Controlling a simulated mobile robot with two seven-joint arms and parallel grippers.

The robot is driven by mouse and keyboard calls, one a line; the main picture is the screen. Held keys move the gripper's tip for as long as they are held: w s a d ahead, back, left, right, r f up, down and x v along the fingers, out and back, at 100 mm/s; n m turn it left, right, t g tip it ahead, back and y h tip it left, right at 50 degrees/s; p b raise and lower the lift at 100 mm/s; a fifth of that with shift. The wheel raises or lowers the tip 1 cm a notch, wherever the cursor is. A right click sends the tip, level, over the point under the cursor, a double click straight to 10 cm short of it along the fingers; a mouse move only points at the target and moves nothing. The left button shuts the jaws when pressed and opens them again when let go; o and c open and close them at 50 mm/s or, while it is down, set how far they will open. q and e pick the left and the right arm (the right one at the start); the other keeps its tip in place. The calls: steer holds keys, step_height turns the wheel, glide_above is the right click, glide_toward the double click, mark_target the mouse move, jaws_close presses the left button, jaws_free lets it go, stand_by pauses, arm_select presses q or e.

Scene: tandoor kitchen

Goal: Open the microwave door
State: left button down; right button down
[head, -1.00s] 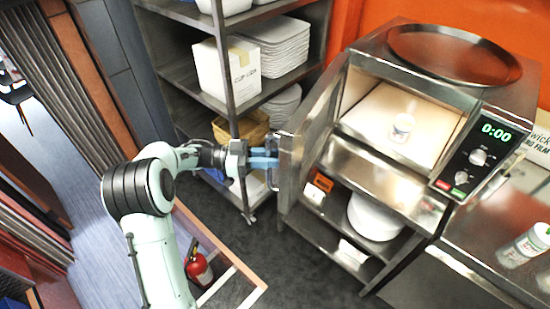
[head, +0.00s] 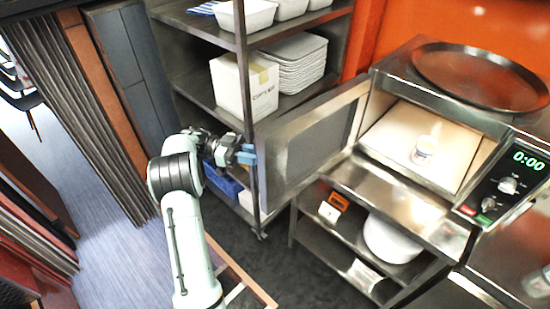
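The steel microwave (head: 440,102) stands at the right on a steel stand, its display reading 0:00. Its door (head: 312,140) is swung wide open to the left, showing the lit, pale interior. A small white cup or jar (head: 423,151) stands inside. My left gripper (head: 249,156), with blue fingers, is at the door's free outer edge. The handle is hidden behind the door, and I cannot tell whether the fingers grip it or only touch the edge. My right gripper is not in view.
A steel shelf rack (head: 247,70) stands behind the door and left gripper, with a white box (head: 243,88) and stacked white trays (head: 296,62). A round metal tray (head: 480,76) lies on the microwave. Floor is clear in front.

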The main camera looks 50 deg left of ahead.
arm_select(q)
steer(key=shift+w+a, duration=0.1)
steer(key=shift+a, duration=0.25)
steer(key=c, duration=1.1)
jaws_free()
steer(key=shift+w, duration=0.1)
steer(key=shift+p+v, duration=0.95)
steer(key=shift+v, duration=5)
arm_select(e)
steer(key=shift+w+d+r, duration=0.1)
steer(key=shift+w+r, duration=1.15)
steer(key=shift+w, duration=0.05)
arm_select(q)
steer(key=shift+w+f, duration=0.1)
